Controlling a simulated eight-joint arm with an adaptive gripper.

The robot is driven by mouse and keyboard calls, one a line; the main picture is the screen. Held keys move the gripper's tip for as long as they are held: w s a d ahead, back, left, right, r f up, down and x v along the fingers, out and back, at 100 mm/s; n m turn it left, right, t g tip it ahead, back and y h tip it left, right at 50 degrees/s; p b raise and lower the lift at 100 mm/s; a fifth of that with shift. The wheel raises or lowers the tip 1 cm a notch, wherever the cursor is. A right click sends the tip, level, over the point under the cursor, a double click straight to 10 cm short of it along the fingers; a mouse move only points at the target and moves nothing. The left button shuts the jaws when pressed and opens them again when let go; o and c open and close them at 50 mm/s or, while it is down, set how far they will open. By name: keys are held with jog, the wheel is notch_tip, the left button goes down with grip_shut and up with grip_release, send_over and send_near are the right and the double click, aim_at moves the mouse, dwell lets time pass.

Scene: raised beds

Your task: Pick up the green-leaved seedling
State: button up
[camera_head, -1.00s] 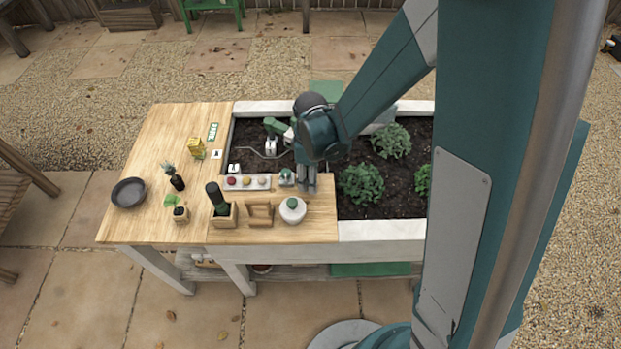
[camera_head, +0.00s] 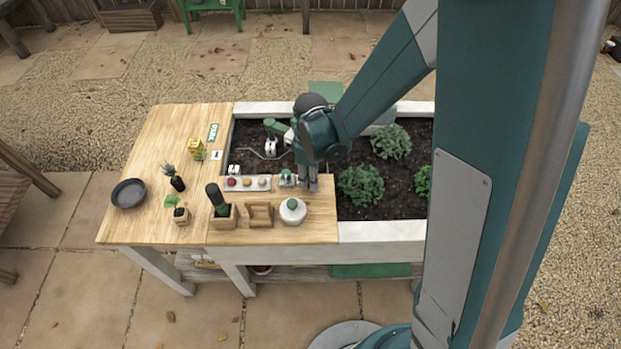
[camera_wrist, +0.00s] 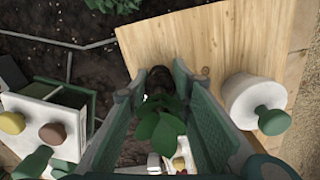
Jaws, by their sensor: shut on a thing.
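In the wrist view, the green-leaved seedling (camera_wrist: 162,125) shows between the two fingers of my gripper (camera_wrist: 158,88). Its leaves spread toward the camera, and a dark lump shows at its far end. The fingers are shut on it. In the head view, my gripper (camera_head: 309,186) points down over the wooden top near the soil edge, behind the white jar. The seedling cannot be made out there. Another small plant with bright green leaves (camera_head: 171,202) stands in a wooden block at the left front of the table.
A white jar with a green knob (camera_head: 292,211) stands in front of my gripper. To the left are a button tray (camera_head: 246,184), a wooden frame (camera_head: 261,216), a tool in a wooden holder (camera_head: 222,209) and a dark bowl (camera_head: 129,193). Leafy plants (camera_head: 361,185) grow in the bed.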

jog(key=shift+r+p, duration=0.95)
jog(key=shift+r, duration=4.05)
